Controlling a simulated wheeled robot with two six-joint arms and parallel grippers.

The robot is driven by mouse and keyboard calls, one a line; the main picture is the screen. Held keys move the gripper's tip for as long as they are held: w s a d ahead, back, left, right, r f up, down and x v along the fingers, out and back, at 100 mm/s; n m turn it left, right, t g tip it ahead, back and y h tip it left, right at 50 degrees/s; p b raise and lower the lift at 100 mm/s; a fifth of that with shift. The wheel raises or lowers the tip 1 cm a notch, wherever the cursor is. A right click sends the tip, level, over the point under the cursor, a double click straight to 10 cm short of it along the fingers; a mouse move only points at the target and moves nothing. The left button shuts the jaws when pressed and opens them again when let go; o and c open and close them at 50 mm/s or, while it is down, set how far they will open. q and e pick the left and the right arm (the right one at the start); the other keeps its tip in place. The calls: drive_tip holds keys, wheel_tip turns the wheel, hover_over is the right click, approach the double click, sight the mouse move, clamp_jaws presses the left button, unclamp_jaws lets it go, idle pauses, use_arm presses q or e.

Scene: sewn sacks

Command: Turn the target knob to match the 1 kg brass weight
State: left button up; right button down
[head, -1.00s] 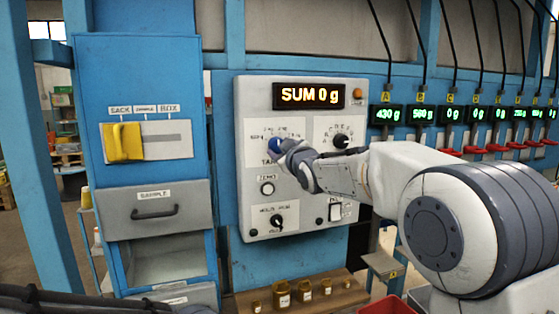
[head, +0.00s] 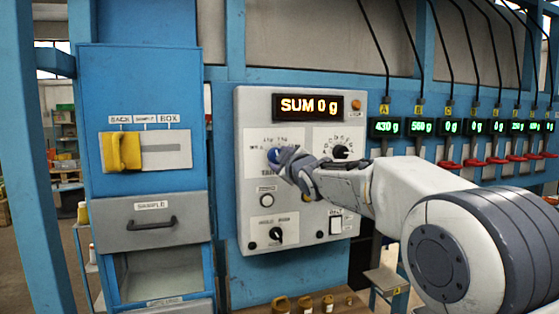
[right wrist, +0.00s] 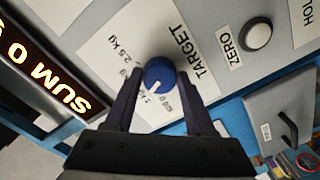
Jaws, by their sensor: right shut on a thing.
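The blue target knob (head: 272,155) sits on the grey control panel (head: 245,215), under the sum display. My right gripper (head: 279,156) reaches it from the right and is shut on it. In the right wrist view the knob (right wrist: 160,74) is between my two fingers (right wrist: 160,82). Its white pointer mark points to the lower left of that picture, near the small labels there. I cannot tell exactly which label it meets. Several brass weights (head: 305,303) stand on a shelf at the bottom edge, partly cut off; their markings are unreadable. My left gripper is not in view.
The panel also carries a second dial (head: 341,152), a zero button (head: 267,200) and a lower black knob (head: 277,235). A cabinet with a yellow slider (head: 122,150) and a sample drawer (head: 150,222) stands left. A row of weight displays (head: 450,126) runs right.

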drive_tip(key=shift+c, duration=1.2)
unclamp_jaws()
drive_tip(key=b+v, duration=0.3)
drive_tip(key=v, duration=0.7)
drive_tip(key=shift+s, duration=0.3)
